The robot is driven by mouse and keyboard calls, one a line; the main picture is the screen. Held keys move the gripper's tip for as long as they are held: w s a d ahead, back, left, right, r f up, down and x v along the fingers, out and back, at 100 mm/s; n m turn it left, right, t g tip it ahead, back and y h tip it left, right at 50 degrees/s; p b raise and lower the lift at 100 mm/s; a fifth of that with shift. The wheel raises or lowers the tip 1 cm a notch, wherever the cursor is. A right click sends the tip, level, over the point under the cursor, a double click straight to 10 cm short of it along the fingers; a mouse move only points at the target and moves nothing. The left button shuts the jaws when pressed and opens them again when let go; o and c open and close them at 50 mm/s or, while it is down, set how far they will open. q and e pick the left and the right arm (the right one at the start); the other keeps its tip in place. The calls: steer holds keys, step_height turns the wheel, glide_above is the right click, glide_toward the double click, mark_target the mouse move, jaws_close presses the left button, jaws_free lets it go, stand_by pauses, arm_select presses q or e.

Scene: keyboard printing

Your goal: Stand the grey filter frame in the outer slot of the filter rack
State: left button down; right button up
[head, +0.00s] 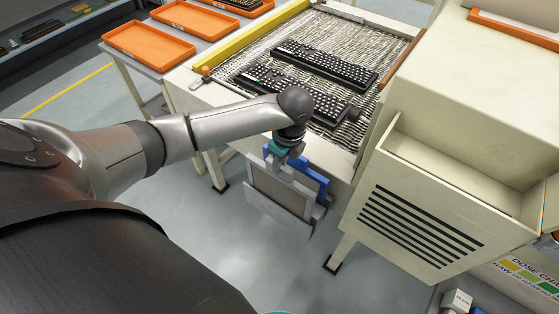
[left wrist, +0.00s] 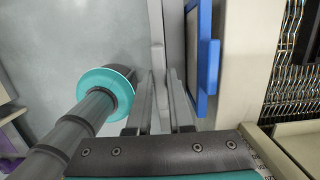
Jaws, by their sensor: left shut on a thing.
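The grey filter frame (head: 278,190) hangs upright below my left gripper (head: 287,157), in front of the cream machine's near side. My left gripper is shut on its upper edge. In the left wrist view the grey frame (left wrist: 173,40) shows nearly edge-on, between the fingers of the gripper (left wrist: 163,100). A blue frame (head: 315,178) stands just behind it, on the machine side; it also shows in the left wrist view (left wrist: 207,55). The filter rack is mostly hidden by the frames. I cannot tell whether the grey frame is in its outer slot. My right gripper is out of view.
The mesh conveyor (head: 235,75) carries black keyboards (head: 325,65) above the frames. A cream housing with a vent (head: 415,225) stands close on the right. Orange trays (head: 150,46) lie on a table at the back left. The floor (head: 235,240) in front is clear.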

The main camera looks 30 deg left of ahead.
arm_select(q)
steer(key=shift+f+b, duration=1.1)
steer(key=shift+f, duration=0.45)
steer(key=c, duration=0.7)
jaws_free()
steer(key=shift+c, duration=0.2)
step_height(320, 180, up, 6)
steer(key=p, duration=0.5)
steer(key=shift+r+p, duration=0.1)
steer(key=shift+p, duration=0.3)
step_height(320, 180, up, 15)
steer(key=d+p, duration=0.1)
steer(key=d, duration=0.1)
steer(key=shift+d, duration=0.25)
